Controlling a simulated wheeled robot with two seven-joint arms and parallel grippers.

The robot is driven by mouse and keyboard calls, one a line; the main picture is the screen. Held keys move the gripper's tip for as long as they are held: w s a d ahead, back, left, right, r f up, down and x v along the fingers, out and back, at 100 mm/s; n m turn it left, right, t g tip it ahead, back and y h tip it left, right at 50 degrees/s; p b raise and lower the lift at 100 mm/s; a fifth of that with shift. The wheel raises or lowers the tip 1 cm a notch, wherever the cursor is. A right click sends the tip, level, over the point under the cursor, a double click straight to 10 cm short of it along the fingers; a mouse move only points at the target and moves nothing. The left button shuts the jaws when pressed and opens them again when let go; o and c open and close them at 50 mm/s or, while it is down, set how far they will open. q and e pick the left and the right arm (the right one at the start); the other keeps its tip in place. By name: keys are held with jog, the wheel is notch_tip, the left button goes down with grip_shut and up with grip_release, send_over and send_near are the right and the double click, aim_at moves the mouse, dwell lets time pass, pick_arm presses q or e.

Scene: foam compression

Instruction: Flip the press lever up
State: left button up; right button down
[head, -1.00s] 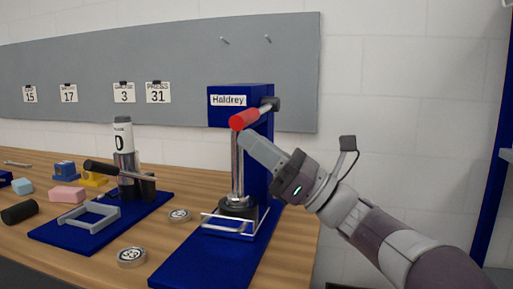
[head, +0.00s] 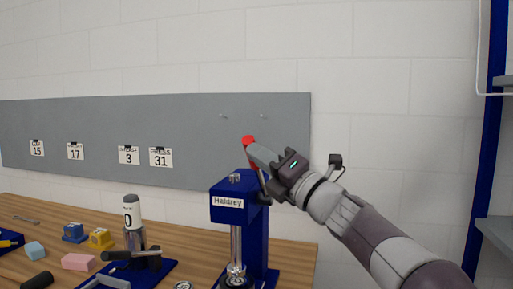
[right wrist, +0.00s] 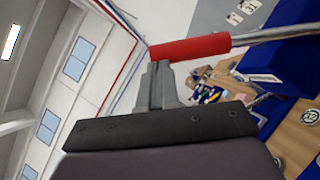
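The blue Haldrey press (head: 228,215) stands on the wooden table in the head view. Its lever is raised, with the red handle (head: 248,141) above the press top. My right gripper (head: 256,154) is up at the handle, coming from the right. In the right wrist view the red handle (right wrist: 190,48) lies across the tips of my right fingers (right wrist: 160,84), which are together with no clear gap. The tips touch or nearly touch the handle and do not visibly wrap it. The metal lever rod (right wrist: 285,33) runs right from the handle. My left gripper is not in view.
A second press-like fixture with a white-topped cylinder (head: 132,211) stands left of the press. Pink (head: 78,262), yellow (head: 101,238) and blue (head: 73,232) blocks lie farther left. A grey board (head: 190,120) hangs behind. Space above the press is free.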

jog(key=w+d+r+m+h+p, duration=0.2)
jog(key=w+r+m+p, duration=0.3)
jog(key=p, duration=0.9)
jog(key=shift+w+d+r+m+h, duration=0.15)
jog(key=shift+w+r+m+h, duration=0.15)
jog(key=shift+w+r+h, duration=0.55)
jog(key=shift+w+f+y, duration=0.2)
jog(key=shift+f+y, duration=0.05)
